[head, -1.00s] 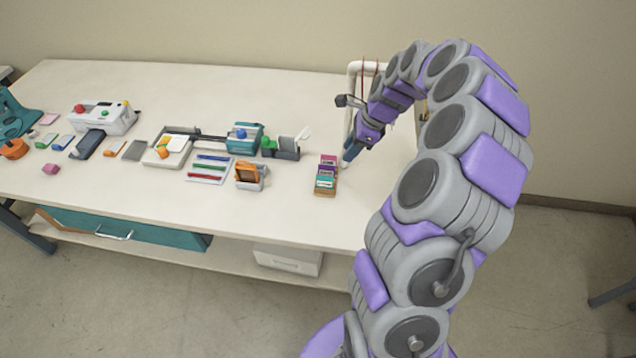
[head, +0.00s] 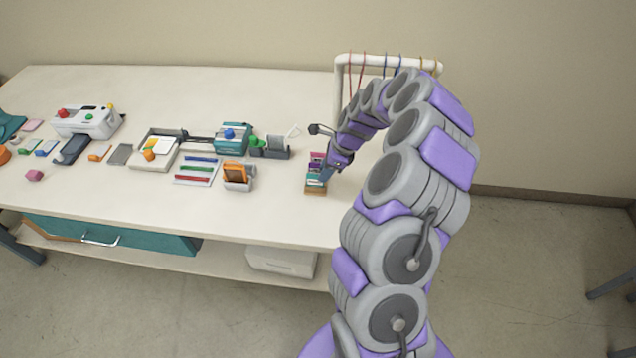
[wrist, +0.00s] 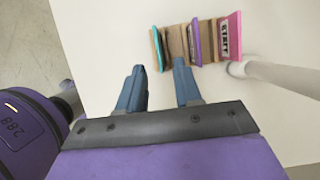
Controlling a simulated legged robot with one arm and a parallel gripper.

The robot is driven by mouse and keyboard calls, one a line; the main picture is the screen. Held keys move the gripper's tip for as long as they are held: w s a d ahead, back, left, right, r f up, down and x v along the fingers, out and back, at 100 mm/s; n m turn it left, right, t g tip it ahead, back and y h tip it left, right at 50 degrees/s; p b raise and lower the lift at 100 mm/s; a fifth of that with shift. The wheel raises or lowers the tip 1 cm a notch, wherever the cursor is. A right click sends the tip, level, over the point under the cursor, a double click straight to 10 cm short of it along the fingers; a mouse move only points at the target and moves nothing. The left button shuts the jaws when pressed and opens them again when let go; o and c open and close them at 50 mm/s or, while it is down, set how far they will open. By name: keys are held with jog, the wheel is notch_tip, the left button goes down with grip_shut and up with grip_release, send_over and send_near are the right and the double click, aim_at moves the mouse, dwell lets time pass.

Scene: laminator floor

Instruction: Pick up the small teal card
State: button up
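The small teal card (wrist: 157,50) stands at the left end of a wooden card holder (wrist: 174,43) in the wrist view, with a purple card (wrist: 196,42) and a pink card (wrist: 230,38) to its right. In the head view the teal card (head: 315,182) shows at the near end of the holder (head: 315,191). My gripper (wrist: 158,68) is open, its two blue fingers apart and empty. The teal card appears between and just beyond the fingertips; contact cannot be told. In the head view my gripper (head: 328,174) is at the holder's right side and partly hides it.
A white rack (head: 385,60) with hanging cords stands behind my arm; a pale post (wrist: 285,75) shows at right in the wrist view. An orange holder (head: 238,177) and a grey box (head: 277,152) are to the left. The front table strip is clear.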

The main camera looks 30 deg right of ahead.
aim_at(314, 178)
jog(key=a+f, duration=0.1)
jog(key=w+a+f+b, duration=0.1)
jog(key=w+a+f, duration=0.1)
jog(key=f, duration=0.1)
jog(key=shift+b, duration=0.4)
jog(key=shift+a+f, duration=0.1)
jog(key=shift+d+f, duration=0.1)
jog(key=shift+d, duration=0.5)
jog(key=shift+c, duration=0.8)
jog(key=shift+a, duration=0.5)
grip_shut()
